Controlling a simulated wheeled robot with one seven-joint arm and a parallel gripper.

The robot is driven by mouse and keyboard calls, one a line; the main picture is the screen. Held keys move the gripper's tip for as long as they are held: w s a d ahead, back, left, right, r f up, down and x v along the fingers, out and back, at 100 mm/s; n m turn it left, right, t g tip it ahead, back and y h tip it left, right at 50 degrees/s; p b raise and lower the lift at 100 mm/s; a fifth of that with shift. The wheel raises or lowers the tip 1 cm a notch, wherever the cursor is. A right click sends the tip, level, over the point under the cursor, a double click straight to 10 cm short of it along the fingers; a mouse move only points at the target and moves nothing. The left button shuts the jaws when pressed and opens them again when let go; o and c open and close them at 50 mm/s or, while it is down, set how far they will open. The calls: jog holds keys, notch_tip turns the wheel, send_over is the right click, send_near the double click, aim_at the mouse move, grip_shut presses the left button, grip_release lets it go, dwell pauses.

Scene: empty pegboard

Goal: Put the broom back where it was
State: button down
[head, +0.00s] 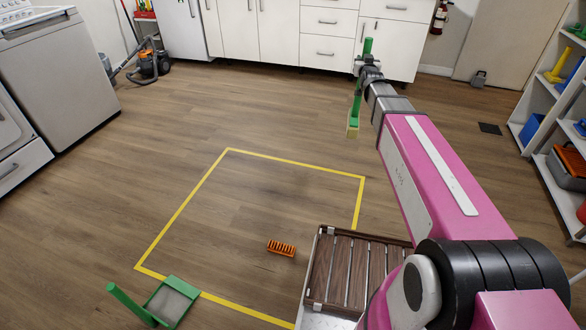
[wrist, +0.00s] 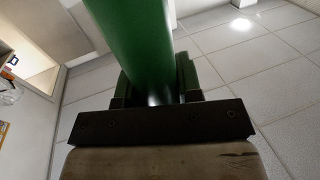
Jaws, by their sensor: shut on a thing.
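The broom (head: 357,102) has a green handle and a pale yellow brush end. It hangs nearly upright with the brush end down, over the wooden floor beyond the taped square. My gripper (head: 366,70) is shut around its handle, and a short piece of the handle sticks up above the grip. In the wrist view the green handle (wrist: 138,45) runs up close to the camera between the fingers (wrist: 153,90). I cannot tell whether the brush end touches the floor.
A yellow tape square (head: 295,163) marks the floor. A green dustpan (head: 172,300) sits at its near left corner, and an orange brush (head: 281,248) lies inside. White cabinets (head: 280,30) line the back. A shelf (head: 545,115) stands right, a washer (head: 60,75) left.

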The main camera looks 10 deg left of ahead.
jog(key=s+a+f+n+y, duration=0.1)
jog(key=s+a+f+y, duration=0.1)
jog(key=a+f, duration=0.85)
jog(key=s+a+f+n+y, duration=0.1)
jog(key=s+a+f, duration=0.2)
jog(key=a+f, duration=0.75)
jog(key=s+a+f+n+g+y, duration=0.1)
jog(key=s+a+f, duration=0.55)
jog(key=f, duration=0.45)
jog(key=s+a+f, duration=0.6)
jog(key=s+f, duration=0.1)
jog(key=f, duration=0.4)
jog(key=w+d+f, duration=0.6)
jog(key=w+f, duration=0.4)
jog(key=f, duration=0.1)
jog(key=shift+d+f, duration=0.15)
jog(key=shift+f, duration=0.15)
jog(key=c, duration=0.8)
grip_release()
